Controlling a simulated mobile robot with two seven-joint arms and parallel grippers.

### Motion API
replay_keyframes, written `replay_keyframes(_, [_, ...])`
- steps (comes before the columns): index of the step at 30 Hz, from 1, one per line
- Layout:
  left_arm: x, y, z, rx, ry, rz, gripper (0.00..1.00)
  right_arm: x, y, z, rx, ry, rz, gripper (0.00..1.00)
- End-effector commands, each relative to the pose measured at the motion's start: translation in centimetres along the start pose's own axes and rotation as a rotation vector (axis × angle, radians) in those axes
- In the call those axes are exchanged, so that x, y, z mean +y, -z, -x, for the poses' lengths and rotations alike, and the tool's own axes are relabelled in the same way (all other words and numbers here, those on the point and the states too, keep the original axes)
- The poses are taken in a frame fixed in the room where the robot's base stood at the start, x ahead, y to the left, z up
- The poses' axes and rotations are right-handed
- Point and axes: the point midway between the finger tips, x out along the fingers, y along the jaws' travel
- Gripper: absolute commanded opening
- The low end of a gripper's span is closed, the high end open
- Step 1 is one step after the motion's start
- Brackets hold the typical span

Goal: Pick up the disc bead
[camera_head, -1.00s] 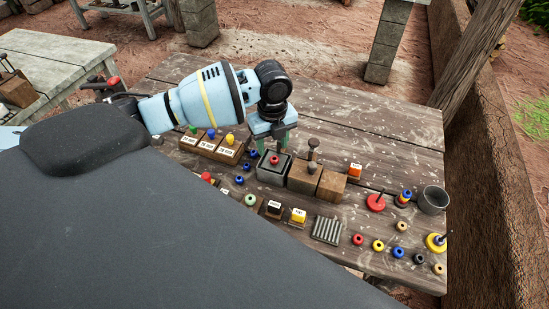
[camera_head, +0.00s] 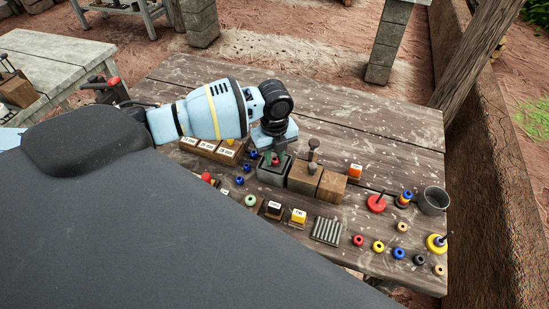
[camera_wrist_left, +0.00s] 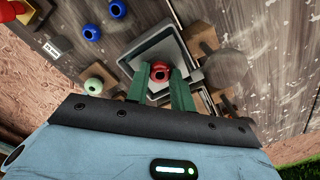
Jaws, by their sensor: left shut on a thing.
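A red disc bead (camera_wrist_left: 160,70) with a dark hole sits between the two green fingertips of my left gripper (camera_wrist_left: 161,80) in the left wrist view. The fingers are shut on it from both sides. My right gripper is not in view.
Wooden blocks (camera_head: 304,179) stand just right of the grey block. Labelled blocks, a ridged plate (camera_head: 327,231) and several coloured beads lie along the table's front. A grey cup (camera_head: 434,201) stands at the right. The table's back (camera_head: 370,125) is mostly clear.

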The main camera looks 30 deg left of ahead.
Motion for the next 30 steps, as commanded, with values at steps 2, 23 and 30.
replay_keyframes(2, [0.0, 0.0, 0.0, 0.0, 0.0, 0.0, 0.02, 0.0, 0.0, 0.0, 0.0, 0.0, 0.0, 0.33])
replay_keyframes(23, [2.5, 1.1, 3.9, -0.001, -0.002, -0.002, 0.02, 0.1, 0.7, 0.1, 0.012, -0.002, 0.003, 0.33])
replay_keyframes(30, [7.8, 3.6, 4.4, -0.002, -0.002, -0.002, 0.02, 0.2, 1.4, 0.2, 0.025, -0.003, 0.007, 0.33])
